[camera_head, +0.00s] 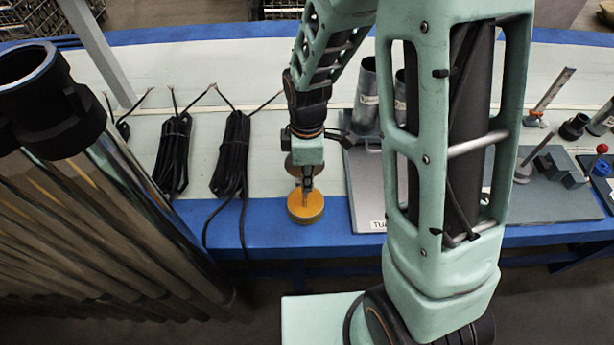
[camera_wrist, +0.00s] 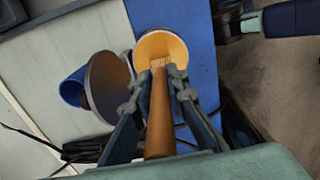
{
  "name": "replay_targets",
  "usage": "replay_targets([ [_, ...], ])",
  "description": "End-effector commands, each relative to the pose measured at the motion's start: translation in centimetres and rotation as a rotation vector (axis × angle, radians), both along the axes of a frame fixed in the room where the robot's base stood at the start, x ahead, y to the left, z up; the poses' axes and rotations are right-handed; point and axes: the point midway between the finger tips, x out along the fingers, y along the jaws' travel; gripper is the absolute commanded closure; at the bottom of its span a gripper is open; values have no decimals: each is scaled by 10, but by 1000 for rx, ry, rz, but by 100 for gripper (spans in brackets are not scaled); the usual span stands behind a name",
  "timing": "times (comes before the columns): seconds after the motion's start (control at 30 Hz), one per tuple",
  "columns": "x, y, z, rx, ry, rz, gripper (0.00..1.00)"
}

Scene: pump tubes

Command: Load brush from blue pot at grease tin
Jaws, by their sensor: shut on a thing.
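My gripper (camera_wrist: 156,92) is shut on a brush with a brown wooden handle (camera_wrist: 160,125). The pale bristles (camera_wrist: 163,64) point at the open round tin with an orange inside (camera_wrist: 172,43). They overlap its mouth; I cannot tell whether they touch what is in it. In the head view the orange round tin (camera_head: 305,212) stands at the table's front blue edge, with my gripper (camera_head: 306,184) over it. In the wrist view a dark round disc (camera_wrist: 108,85) is left of the brush. It partly hides a blue pot (camera_wrist: 71,88).
Black cable bundles (camera_head: 173,155) lie left of my gripper. A grey plate (camera_head: 368,178) with upright metal tubes (camera_head: 366,95) is to its right. Tall shiny tubes (camera_head: 130,215) stand at the near left. Some bare pale table lies between the bundles and the plate.

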Motion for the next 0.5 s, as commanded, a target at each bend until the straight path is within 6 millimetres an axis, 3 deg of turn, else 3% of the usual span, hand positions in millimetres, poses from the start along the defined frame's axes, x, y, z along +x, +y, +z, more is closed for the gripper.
replay_targets([
  [0.5,0,0,43,0,-1,0,100],
])
